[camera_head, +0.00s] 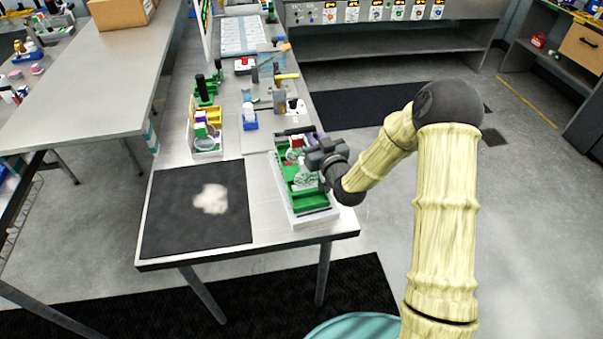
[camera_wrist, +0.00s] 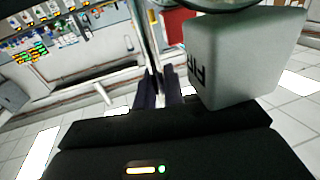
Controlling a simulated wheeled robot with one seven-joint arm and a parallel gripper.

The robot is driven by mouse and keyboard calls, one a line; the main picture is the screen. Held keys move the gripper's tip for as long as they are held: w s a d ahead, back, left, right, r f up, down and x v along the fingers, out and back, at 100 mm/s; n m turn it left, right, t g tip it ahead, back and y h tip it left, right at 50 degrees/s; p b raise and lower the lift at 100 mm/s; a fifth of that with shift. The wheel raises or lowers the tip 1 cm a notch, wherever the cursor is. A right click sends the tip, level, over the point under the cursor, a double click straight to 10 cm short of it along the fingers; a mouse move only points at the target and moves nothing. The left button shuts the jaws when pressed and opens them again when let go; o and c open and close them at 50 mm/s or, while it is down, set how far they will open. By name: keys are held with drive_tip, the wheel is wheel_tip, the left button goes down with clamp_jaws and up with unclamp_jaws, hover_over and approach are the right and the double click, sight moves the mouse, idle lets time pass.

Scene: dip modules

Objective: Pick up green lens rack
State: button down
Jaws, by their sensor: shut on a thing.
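The green lens rack (camera_head: 303,196) is at the right edge of the metal bench in the head view, in a pale tray with red, white and clear items. My gripper (camera_head: 322,158) reaches in from the right at the rack's right side. In the wrist view its two dark fingers (camera_wrist: 158,92) are close together on a thin upright piece. This seems to be part of the rack, but the contact is mostly hidden. A pale block with dark lettering (camera_wrist: 245,58) is close beside the fingers. Whether the rack is lifted cannot be told.
A black mat (camera_head: 165,225) with a pale patch lies left of the rack. A second tray (camera_head: 205,152) with bottles stands behind the mat, and tools (camera_head: 280,100) lie farther back. Open floor (camera_head: 380,260) lies to the right of the bench.

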drive_tip(key=shift+w+a, duration=0.1)
idle(0.5)
drive_tip(key=shift+r, duration=0.1)
drive_tip(key=shift+a, duration=0.15)
drive_tip(key=shift+r, duration=0.1)
idle(0.3)
drive_tip(key=shift+r, duration=0.5)
wheel_tip(320, 180, up, 9)
drive_tip(key=shift+f+b, duration=0.1)
drive_tip(key=shift+b, duration=0.9)
